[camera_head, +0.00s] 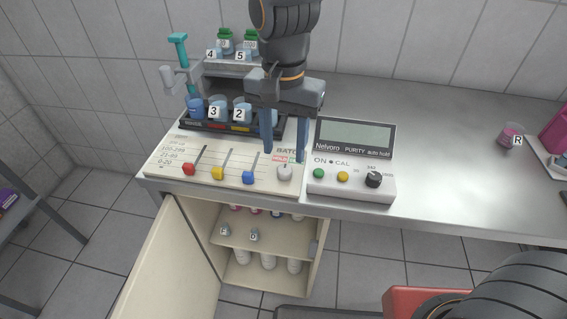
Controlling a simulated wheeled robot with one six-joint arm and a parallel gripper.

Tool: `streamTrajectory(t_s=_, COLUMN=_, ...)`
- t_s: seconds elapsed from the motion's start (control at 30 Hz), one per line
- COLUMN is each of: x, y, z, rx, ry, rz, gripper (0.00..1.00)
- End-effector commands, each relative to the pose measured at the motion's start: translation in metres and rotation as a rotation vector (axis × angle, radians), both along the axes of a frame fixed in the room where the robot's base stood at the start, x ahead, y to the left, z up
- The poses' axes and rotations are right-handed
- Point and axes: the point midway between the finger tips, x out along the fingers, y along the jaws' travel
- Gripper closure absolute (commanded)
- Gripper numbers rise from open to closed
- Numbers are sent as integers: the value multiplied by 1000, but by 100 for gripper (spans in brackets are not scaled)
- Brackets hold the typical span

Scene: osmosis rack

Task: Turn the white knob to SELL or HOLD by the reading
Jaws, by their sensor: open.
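The white knob (285,173) sits at the right end of the cream control panel (215,182). The fingers do not visibly press on the knob. The purity meter (355,138) stands right of the panel. Its grey screen shows no reading I can make out.
A rack (190,127) with numbered beakers stands behind. An open cabinet (268,240) is below. The counter on the right is largely clear, with a beaker marked R (510,135).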

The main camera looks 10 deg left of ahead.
Motion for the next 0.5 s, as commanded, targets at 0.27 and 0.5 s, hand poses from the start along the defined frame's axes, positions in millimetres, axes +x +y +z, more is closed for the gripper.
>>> streamTrajectory(t_s=0.27, x=-1, y=-1, z=-42, rx=-1, ry=2, rz=1, gripper=55)
streamTrajectory(t_s=0.5, x=-1, y=-1, z=-56, rx=0, ry=0, rz=1, gripper=55)
